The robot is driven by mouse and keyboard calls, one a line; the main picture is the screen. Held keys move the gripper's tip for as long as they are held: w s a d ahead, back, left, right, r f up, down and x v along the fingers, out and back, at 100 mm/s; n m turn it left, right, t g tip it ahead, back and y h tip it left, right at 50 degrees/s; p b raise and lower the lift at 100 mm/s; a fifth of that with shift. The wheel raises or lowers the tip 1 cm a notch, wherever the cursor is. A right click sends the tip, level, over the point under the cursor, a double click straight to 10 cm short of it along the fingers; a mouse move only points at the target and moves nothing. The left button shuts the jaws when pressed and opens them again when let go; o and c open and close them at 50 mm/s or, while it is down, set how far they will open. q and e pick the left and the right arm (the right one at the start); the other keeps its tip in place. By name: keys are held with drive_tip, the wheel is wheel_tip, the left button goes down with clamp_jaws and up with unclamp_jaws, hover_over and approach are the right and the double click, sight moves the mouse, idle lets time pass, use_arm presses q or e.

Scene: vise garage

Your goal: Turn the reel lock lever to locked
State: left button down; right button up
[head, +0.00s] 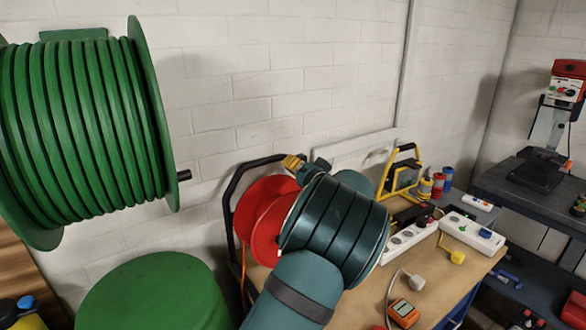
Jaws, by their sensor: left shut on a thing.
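A red reel (262,222) in a black tubular frame (229,195) stands at the back left of the workbench. My left arm covers its right side. My left gripper (306,167) is at the reel's upper right, mostly hidden behind my own wrist. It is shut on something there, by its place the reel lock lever. A small yellow-brown piece shows at its end; I cannot tell whether it is the lever or a fingertip. The lever's setting cannot be made out. My right gripper is not in view.
A large green hose reel (85,120) hangs at the left above a green drum (155,295). The wooden bench (455,285) holds white power strips (470,232), a yellow stand (401,172) and an orange meter (403,313). A dark machine table stands at the right.

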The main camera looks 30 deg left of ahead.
use_arm(q)
drive_tip(key=m, duration=0.1)
drive_tip(key=r+m, duration=0.1)
drive_tip(key=m, duration=0.1)
drive_tip(key=shift+w+d+r, duration=0.15)
drive_tip(key=shift+w, duration=0.15)
drive_tip(key=shift+w+d+r+m+p, duration=0.3)
drive_tip(key=shift+w+m+p, duration=0.25)
drive_tip(key=shift+m+p, duration=0.8)
drive_tip(key=shift+w+d+r+m+p, duration=0.35)
drive_tip(key=shift+w+m+p, duration=0.25)
drive_tip(key=shift+m, duration=1.4)
drive_tip(key=shift+w+d+r+m+p, duration=0.3)
drive_tip(key=shift+w+m+p, duration=0.2)
drive_tip(key=shift+m+p, duration=0.85)
drive_tip(key=shift+m, duration=0.4)
drive_tip(key=c, duration=0.8)
unclamp_jaws()
drive_tip(key=shift+f, duration=0.1)
drive_tip(key=shift+c, duration=0.2)
